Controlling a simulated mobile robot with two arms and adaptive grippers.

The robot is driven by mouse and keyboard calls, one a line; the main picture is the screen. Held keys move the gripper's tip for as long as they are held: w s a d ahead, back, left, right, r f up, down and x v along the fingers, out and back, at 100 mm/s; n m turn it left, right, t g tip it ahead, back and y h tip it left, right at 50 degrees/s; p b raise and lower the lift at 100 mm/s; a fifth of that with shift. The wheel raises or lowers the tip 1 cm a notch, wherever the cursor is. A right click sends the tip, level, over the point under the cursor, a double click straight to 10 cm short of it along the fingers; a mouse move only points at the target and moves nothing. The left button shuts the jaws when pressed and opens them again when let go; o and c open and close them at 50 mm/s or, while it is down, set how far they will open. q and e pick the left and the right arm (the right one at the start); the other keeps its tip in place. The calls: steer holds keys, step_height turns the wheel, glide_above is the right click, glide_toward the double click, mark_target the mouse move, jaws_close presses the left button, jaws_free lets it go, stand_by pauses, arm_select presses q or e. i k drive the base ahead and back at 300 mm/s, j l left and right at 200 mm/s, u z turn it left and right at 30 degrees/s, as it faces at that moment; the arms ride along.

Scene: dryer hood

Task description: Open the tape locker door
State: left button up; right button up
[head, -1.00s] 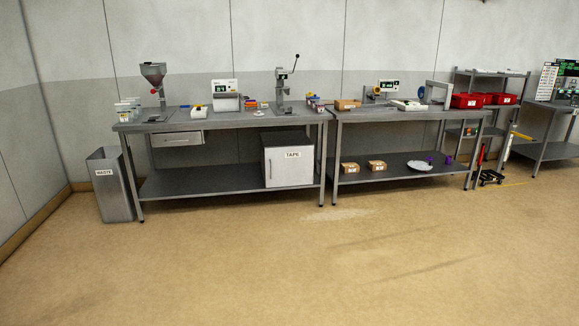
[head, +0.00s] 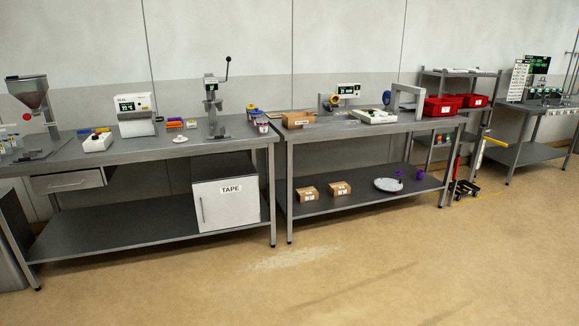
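The tape locker (head: 237,180) is a grey box on the lower shelf of the left workbench, at its right end. Its white front door (head: 229,206) carries a "TAPE" label and looks closed. A thin vertical handle (head: 202,210) sits near the door's left edge. Neither of my grippers shows in the head view, and the locker stands some distance ahead of me.
The left workbench (head: 150,152) has legs at its corners and a small drawer (head: 68,182) under its top. A second workbench (head: 370,128) stands to its right, with cartons on its lower shelf. The floor (head: 330,275) in front is clear.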

mark_target(224, 204)
steer(key=i, duration=2.25)
